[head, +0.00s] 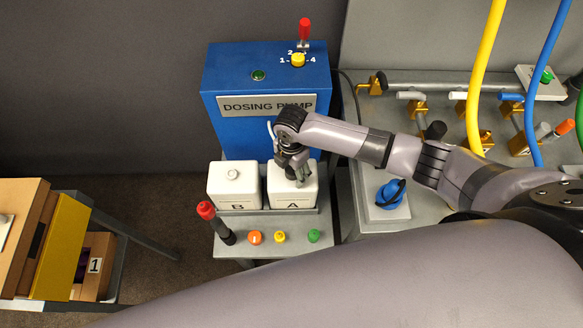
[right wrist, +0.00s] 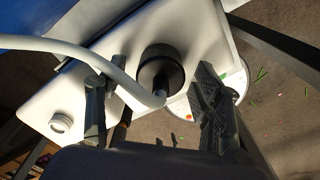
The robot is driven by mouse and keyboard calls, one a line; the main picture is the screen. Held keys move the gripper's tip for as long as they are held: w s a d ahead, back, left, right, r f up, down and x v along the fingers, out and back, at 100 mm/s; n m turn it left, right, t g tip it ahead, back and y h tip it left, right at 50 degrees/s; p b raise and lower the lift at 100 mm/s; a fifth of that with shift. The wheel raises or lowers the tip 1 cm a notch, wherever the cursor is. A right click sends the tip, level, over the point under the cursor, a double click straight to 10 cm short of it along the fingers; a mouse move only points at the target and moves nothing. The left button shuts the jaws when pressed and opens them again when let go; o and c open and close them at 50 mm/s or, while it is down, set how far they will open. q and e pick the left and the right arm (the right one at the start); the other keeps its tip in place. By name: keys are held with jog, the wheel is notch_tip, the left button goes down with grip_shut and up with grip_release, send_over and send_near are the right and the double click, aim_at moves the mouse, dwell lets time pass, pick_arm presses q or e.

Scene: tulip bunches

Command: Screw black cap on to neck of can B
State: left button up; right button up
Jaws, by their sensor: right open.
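Can B (head: 233,188) is a white can on the left of the metal stand. Its bare white neck (head: 232,174) has no cap on it and also shows in the right wrist view (right wrist: 61,122). Can A (head: 302,197) is a white can beside it on the right. A black cap (right wrist: 162,66) with a pale hose (right wrist: 75,48) running to it sits over can A in the right wrist view. My right gripper (head: 292,171) is over can A, open, with its fingers on either side of the cap and apart from it. My left gripper is not in view.
The blue dosing pump (head: 262,82) stands right behind the cans. A red-topped lever (head: 215,222) and several coloured knobs are in front. A panel with pipes and yellow (head: 487,62) and blue hoses is on the right. A wooden box (head: 93,265) stands at left.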

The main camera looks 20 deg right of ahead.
jog(key=shift+c, duration=0.5)
jog(key=c, duration=1.1)
jog(key=n, duration=0.5)
jog(key=shift+s+d, duration=0.1)
jog(key=n, duration=0.5)
jog(key=shift+d, duration=0.1)
